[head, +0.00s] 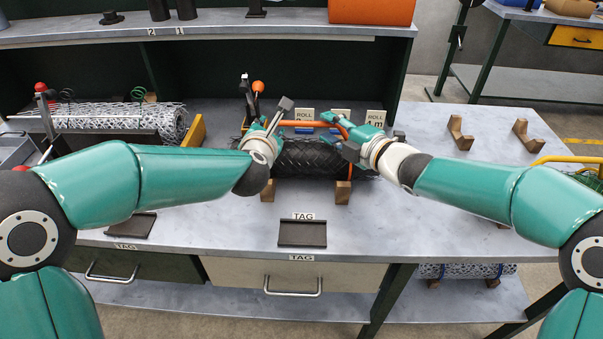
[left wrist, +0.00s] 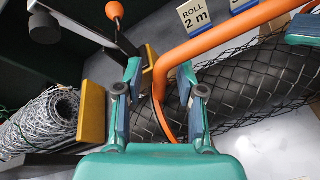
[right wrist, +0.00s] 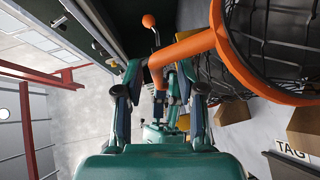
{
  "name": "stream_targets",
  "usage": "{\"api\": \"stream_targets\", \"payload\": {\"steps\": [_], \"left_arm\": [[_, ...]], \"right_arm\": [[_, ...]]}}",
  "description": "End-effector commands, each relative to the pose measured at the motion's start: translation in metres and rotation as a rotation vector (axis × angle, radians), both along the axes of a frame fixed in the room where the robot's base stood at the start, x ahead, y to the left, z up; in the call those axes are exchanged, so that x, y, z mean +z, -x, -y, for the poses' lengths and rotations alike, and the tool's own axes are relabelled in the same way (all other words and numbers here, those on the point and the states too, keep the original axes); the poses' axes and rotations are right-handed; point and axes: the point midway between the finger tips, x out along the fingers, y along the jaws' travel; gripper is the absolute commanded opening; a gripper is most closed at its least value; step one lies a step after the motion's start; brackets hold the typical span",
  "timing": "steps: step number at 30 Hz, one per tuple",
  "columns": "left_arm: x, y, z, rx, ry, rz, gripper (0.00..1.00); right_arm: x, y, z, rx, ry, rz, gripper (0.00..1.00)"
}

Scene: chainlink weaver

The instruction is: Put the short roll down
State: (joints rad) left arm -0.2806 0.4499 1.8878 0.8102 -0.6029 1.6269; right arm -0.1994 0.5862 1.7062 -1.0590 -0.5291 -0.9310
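A dark roll wrapped in black mesh (head: 305,158) lies level across two wooden cradles (head: 343,192) at the bench's middle; it also shows in the left wrist view (left wrist: 268,85). An orange carrying frame (head: 305,123) spans above it, and its ring (right wrist: 250,75) is around the roll's end. My left gripper (left wrist: 160,95) is open, with the orange bar between its fingers and a gap at each side. My right gripper (right wrist: 160,90) is open around the frame's other end. The arms partly hide the roll's ends in the head view.
A grey mesh roll (head: 150,117) lies at the left. Small signs (head: 304,116) stand behind the dark roll. Two empty wooden cradles (head: 460,133) stand at the right. A dark tag plate (head: 302,233) lies in front.

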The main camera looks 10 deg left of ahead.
Motion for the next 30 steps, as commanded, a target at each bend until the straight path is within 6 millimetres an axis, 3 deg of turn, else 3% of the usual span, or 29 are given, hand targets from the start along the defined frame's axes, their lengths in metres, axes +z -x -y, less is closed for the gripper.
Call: {"api": "stream_targets", "payload": {"steps": [8, 21, 30], "left_arm": [[0.009, 0.025, 0.002, -0.002, 0.001, 0.001, 0.39], [0.035, 0.101, 0.006, -0.002, 0.001, 0.003, 0.39], [0.038, 0.113, 0.006, 0.001, 0.001, 0.001, 0.39]], "right_arm": [[0.002, 0.000, 0.000, 0.000, -0.002, 0.002, 0.39], [0.002, 0.000, 0.000, 0.000, -0.003, 0.003, 0.39], [0.005, 0.009, 0.011, -0.002, -0.004, 0.003, 0.39]]}}
